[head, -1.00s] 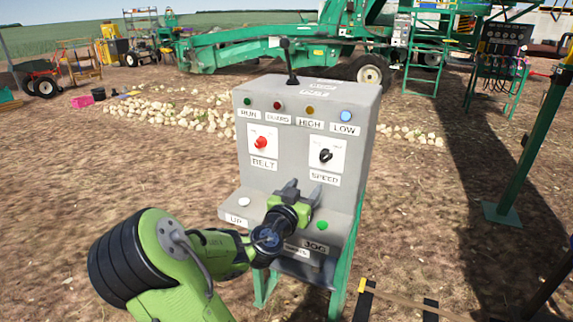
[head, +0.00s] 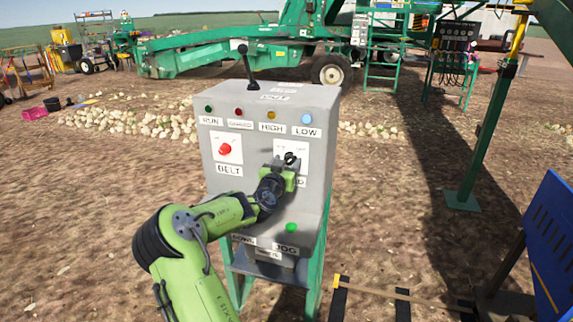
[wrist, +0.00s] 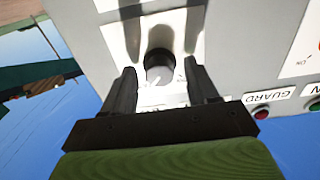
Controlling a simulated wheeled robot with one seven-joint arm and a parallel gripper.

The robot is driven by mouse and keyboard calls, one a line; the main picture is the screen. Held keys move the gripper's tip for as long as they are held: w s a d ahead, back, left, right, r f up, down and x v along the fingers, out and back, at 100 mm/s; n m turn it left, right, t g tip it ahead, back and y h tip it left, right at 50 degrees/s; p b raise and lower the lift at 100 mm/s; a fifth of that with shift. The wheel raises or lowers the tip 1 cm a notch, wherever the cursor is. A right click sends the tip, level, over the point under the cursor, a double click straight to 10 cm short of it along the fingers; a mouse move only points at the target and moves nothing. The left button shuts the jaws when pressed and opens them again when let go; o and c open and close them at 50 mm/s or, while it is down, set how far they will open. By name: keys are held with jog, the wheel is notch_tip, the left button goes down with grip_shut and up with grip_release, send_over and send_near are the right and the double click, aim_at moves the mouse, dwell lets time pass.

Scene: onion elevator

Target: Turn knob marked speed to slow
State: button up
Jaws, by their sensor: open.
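The black speed knob (head: 291,158) sits on a white plate (head: 304,157) at the right of the grey control box's front face. Its label is mostly hidden behind my gripper in the head view. In the wrist view the round knob (wrist: 160,67) shows between the fingers, with a pale pointer mark on it. My gripper (wrist: 163,88) is open, one finger on each side of the knob with gaps, and does not grip it. In the head view my gripper (head: 286,163) is up against the speed plate.
The red belt knob (head: 225,149) is left of the speed knob. Indicator lamps, including a blue one (head: 306,118), line the face above. A black lever (head: 246,62) stands on top. A green button (head: 291,227) is below my gripper.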

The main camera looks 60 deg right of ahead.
jog(key=shift+c, duration=0.3)
jog(key=c, duration=1)
jog(key=shift+n, duration=0.3)
jog(key=n, duration=0.3)
jog(key=n+p, duration=0.1)
jog(key=n, duration=0.4)
jog(key=n+p, duration=0.2)
jog(key=n, duration=0.3)
jog(key=shift+p, duration=0.4)
jog(key=shift+n+p, duration=1.15)
jog(key=shift+n, duration=0.95)
jog(key=shift+f, duration=0.1)
